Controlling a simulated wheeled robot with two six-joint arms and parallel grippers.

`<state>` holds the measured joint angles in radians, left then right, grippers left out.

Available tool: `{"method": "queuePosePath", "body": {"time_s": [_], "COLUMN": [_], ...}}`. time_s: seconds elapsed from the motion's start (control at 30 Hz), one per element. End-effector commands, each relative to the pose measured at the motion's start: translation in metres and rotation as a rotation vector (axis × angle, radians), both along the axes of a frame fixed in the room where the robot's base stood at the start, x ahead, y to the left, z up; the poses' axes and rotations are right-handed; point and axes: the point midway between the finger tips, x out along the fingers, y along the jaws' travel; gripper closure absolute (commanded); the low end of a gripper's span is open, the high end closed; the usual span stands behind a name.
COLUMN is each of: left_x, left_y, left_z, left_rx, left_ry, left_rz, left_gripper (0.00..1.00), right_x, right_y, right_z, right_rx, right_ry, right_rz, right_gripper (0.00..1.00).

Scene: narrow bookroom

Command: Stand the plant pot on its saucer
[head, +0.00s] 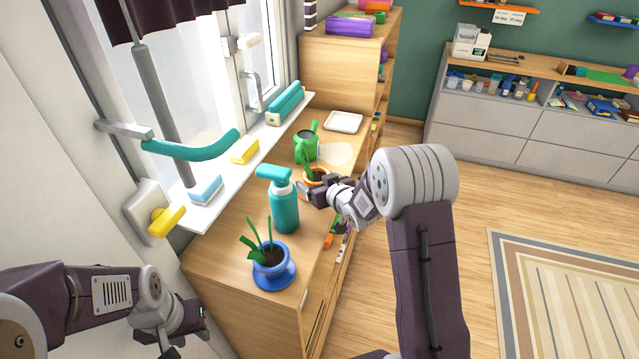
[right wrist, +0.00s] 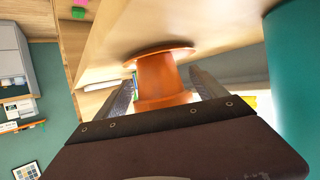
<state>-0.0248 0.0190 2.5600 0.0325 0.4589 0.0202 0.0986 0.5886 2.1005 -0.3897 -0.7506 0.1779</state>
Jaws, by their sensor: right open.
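An orange plant pot (head: 316,179) with green leaves stands upright on the wooden cabinet top, partly hidden by my right gripper (head: 308,191). In the right wrist view, which is turned over, the orange pot (right wrist: 163,80) sits between the open fingers of my right gripper (right wrist: 162,77), with no clear contact. An orange flange (right wrist: 150,52) shows at its foot; I cannot tell if it is a separate saucer. A white square dish (head: 343,122) lies empty farther back. My left gripper (head: 187,330) is low at the left, apart from everything; its jaws are unclear.
A teal spray bottle (head: 284,207) stands close to my right gripper. A blue potted plant (head: 272,265) on a blue saucer is at the near end. A green watering can (head: 306,146) stands behind the orange pot. A pale patch lies right of the can, on clear wood.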

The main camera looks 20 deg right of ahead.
Motion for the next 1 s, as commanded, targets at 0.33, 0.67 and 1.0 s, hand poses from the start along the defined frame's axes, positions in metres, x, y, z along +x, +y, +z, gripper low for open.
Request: {"method": "queuePosePath", "body": {"time_s": [0.33,0.67,1.0], "left_x": [0.000,0.000,0.000], "left_y": [0.000,0.000,0.000], "left_z": [-0.001,0.000,0.000], "left_rx": [0.000,0.000,0.000], "left_ry": [0.000,0.000,0.000], "left_rz": [0.000,0.000,0.000], "left_gripper": [0.64,0.64,0.64], "right_x": [-0.057,-0.107,-0.109], "right_y": [-0.011,-0.020,-0.020], "right_z": [0.028,0.048,0.049], "right_rx": [0.001,0.001,0.000], "right_ry": [-0.003,-0.001,0.000], "right_rz": [-0.002,-0.001,0.000], "right_gripper": [0.19,0.19,0.19]}}
